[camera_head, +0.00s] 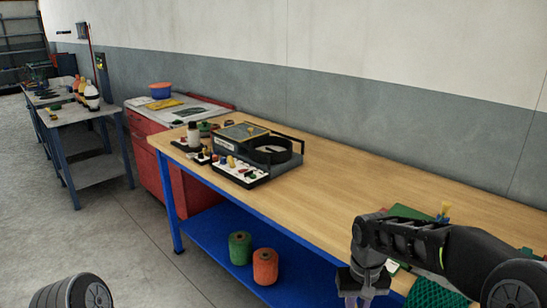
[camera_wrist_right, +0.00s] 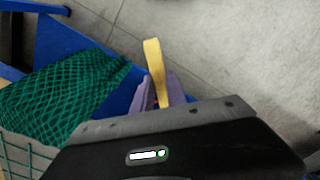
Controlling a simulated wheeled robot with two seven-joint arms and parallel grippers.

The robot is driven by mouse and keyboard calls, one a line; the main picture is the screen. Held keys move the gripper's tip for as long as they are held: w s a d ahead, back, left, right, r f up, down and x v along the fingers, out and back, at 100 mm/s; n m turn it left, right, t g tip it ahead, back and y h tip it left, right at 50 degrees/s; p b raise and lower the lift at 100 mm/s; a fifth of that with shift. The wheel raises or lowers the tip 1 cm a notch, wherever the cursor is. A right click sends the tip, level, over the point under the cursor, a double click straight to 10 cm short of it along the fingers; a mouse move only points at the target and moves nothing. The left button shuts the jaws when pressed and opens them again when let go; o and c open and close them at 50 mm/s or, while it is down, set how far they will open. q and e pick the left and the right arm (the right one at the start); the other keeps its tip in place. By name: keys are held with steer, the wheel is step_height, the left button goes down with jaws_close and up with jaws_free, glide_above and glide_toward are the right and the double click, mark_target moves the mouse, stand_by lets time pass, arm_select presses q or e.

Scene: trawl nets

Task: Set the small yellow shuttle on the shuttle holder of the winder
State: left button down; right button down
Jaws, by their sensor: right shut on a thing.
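A narrow yellow strip, which I take for the small yellow shuttle (camera_wrist_right: 154,62), stands out between the purple fingers of my right gripper (camera_wrist_right: 158,88) in the right wrist view. The gripper is shut on it. In the head view my right gripper (camera_head: 361,299) hangs at the front edge of the workbench, low in the picture, and the shuttle cannot be made out there. The black machine with a round drum (camera_head: 270,152), likely the winder, stands far off on the bench's left part. I cannot make out its shuttle holder. My left gripper is out of view.
The wooden bench top (camera_head: 330,185) is clear between the machine and my right arm. A white panel with small coloured parts (camera_head: 240,172) lies before the machine. Green netting (camera_head: 432,294) hangs at the near edge. Green (camera_head: 240,248) and orange (camera_head: 265,266) spools stand on the blue shelf.

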steer(key=s+f, duration=0.4)
steer(key=f, duration=1.1)
steer(key=shift+w, duration=0.1)
